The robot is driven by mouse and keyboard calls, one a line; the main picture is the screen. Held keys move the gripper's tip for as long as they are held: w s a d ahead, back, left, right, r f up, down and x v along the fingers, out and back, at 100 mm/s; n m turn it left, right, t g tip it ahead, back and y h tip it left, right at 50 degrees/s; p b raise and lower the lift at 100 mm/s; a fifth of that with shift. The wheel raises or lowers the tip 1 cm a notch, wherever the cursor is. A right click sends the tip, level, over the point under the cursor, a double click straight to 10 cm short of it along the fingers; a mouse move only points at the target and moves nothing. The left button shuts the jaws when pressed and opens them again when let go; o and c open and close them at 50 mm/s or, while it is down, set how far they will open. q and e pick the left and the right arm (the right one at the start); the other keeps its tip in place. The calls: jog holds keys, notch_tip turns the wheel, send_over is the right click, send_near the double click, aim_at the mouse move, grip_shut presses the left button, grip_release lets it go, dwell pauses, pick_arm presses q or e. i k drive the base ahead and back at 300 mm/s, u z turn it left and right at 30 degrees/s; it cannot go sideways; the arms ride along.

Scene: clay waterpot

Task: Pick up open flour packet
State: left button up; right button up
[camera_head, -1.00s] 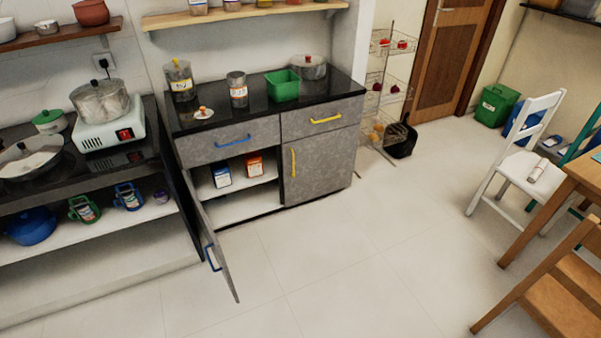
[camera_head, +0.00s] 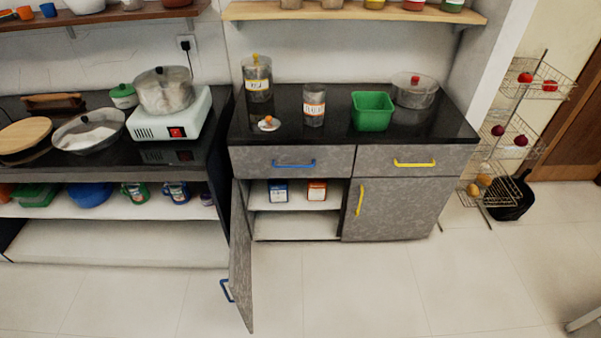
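Two small packets stand on the upper shelf inside the grey cabinet, behind its open left door (camera_head: 240,262). One is a blue-and-white packet (camera_head: 278,191) on the left. The other is an orange-and-white packet (camera_head: 317,190) on the right. Their labels are too small to read, so I cannot tell which is the flour or whether either is open. Neither of my grippers is in view.
The open door with its blue handle juts toward me. The right door (camera_head: 397,209) is shut. The black counter (camera_head: 335,128) holds jars, a green bin (camera_head: 372,111) and a pot (camera_head: 414,91). A wire rack (camera_head: 505,140) stands right. The floor in front is clear.

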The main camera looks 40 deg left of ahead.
aim_at(317, 187)
jog(key=u, duration=0.75)
jog(key=i, duration=1.05)
jog(key=u, duration=1.1)
jog(key=i, duration=0.3)
jog(key=u, duration=0.35)
